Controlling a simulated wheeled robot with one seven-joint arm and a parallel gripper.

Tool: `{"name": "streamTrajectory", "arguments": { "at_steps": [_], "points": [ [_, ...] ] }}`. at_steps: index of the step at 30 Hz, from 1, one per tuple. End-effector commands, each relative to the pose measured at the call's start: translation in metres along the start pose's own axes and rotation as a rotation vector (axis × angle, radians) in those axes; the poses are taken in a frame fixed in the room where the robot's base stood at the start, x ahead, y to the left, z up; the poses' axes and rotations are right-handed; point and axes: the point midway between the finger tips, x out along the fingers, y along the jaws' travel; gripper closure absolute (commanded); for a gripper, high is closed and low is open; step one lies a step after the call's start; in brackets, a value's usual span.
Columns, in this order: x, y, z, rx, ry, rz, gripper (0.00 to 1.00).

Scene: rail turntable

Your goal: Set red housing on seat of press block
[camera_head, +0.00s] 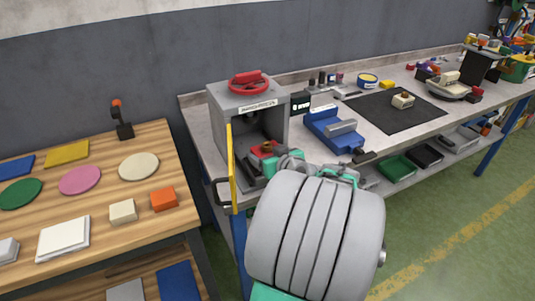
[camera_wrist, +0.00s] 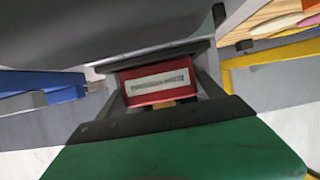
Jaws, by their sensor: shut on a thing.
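The press block (camera_head: 220,120) is a grey box-like station with a label strip on its upper front and an open recess below. My gripper (camera_head: 272,157) reaches into the front of this recess from the right and is shut on the red housing (camera_head: 259,151). In the wrist view the red housing (camera_wrist: 128,91) shows as a red block with a pale grey face, close to the grey press parts. Whether it touches the seat cannot be told; the seat is mostly hidden by the housing and my gripper.
A yellow door (camera_head: 231,168) stands open at the recess's left. A red wheel-like part (camera_head: 248,78) tops the press. A blue vise (camera_head: 325,125) stands right of it, before a dark mat (camera_head: 375,107). A wooden table (camera_head: 95,205) with coloured discs and blocks is left.

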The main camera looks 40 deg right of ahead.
Motion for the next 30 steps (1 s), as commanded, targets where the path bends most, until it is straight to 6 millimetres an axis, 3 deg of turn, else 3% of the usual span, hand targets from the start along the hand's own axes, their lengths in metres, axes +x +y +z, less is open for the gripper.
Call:
{"name": "streamTrajectory", "arguments": {
  "at_steps": [21, 22, 30],
  "points": [
    [0.0031, 0.0003, 0.0060, -0.003, 0.004, 0.001, 0.96],
    [0.0028, 0.0003, 0.0052, -0.003, 0.004, 0.001, 0.20],
    [0.0030, -0.0001, 0.0066, -0.001, 0.001, 0.000, 0.00]
  ]
}}
